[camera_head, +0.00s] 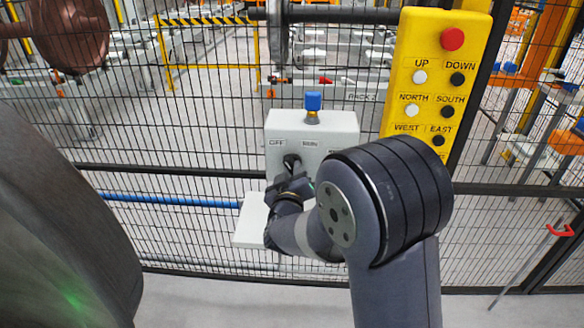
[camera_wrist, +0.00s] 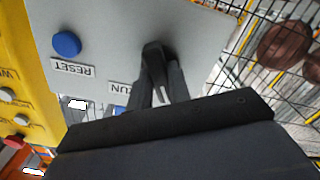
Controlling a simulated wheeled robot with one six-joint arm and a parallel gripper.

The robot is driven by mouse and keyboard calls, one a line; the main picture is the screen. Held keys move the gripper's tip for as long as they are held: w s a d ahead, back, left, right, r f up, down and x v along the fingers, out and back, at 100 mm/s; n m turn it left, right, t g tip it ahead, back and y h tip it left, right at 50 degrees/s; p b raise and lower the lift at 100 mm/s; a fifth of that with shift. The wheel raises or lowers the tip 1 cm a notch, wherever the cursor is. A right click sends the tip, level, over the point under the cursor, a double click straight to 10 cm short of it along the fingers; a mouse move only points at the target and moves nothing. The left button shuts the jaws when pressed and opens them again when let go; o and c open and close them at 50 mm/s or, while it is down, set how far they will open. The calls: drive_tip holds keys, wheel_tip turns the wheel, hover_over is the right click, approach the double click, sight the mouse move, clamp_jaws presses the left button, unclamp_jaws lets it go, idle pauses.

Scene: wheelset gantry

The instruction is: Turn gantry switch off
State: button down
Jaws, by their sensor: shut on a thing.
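The gantry switch is a black rotary knob (camera_head: 291,161) on a light grey control box (camera_head: 340,135) mounted on the mesh fence. Labels above the knob read OFF on the left and what looks like RUN on the right. My gripper (camera_head: 290,178) is at the knob from below and in front. In the wrist view the black knob (camera_wrist: 156,60) sits between the fingers of my gripper (camera_wrist: 160,84), which are shut on it. The wrist picture is turned, with RUN and RESET upside down. The knob's exact pointing direction is hard to tell, and my gripper partly hides it.
A yellow pendant (camera_head: 435,75) with a red button (camera_head: 452,39) hangs at the right. Black mesh fence surrounds the box. A grey shelf (camera_head: 250,222) sits below it.

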drive_tip(key=shift+n+p, duration=0.5)
drive_tip(key=shift+n, duration=0.8)
drive_tip(key=c, duration=1.3)
unclamp_jaws()
drive_tip(key=shift+s, duration=0.1)
drive_tip(key=s, duration=0.7)
drive_tip(key=s+b, duration=0.1)
drive_tip(key=s, duration=0.2)
drive_tip(key=shift+s+a, duration=0.25)
drive_tip(key=shift+s, duration=0.05)
